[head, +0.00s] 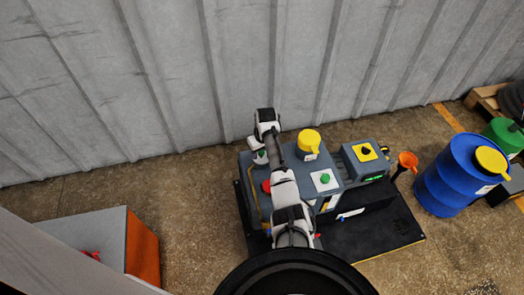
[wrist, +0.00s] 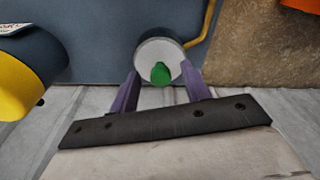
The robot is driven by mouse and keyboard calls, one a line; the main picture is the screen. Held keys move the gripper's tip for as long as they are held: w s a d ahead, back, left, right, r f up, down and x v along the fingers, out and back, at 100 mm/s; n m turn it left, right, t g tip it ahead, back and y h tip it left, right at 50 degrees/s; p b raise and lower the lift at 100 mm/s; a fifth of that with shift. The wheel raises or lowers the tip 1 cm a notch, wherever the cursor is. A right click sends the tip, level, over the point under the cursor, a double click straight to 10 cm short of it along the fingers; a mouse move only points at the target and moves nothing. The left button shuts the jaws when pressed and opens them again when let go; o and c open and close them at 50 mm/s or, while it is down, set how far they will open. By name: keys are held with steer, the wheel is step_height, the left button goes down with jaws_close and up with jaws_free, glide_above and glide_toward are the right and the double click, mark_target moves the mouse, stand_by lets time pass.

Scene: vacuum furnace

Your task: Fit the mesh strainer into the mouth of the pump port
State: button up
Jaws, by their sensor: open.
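A round pale disc (wrist: 150,52) with a green knob (wrist: 161,73) sits on top of a short dark cylinder in the wrist view. I cannot tell whether the disc is the mesh strainer seated in the pump port; no mesh is visible. My gripper (wrist: 160,70) has two purple fingers, spread apart on either side of the green knob, with nothing clearly clamped. I cannot tell whether they touch the disc. In the head view the green knob (head: 260,157) shows just below the wrist, at the left of the grey machine (head: 245,185). My arm hides part of the machine.
A yellow cap (head: 309,140), a green button on a white plate (head: 324,187) and a red button (head: 266,186) stand near the arm. An orange funnel (head: 407,160) and a blue drum (head: 455,180) are at right. An orange-sided box (head: 142,248) is at left. Ribbed wall behind.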

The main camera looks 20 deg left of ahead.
steer(key=shift+r, duration=0.1)
step_height(320, 180, up, 14)
steer(key=s+d, duration=0.1)
steer(key=shift+d+f, duration=0.15)
steer(key=shift+f, duration=0.1)
stand_by(0.5)
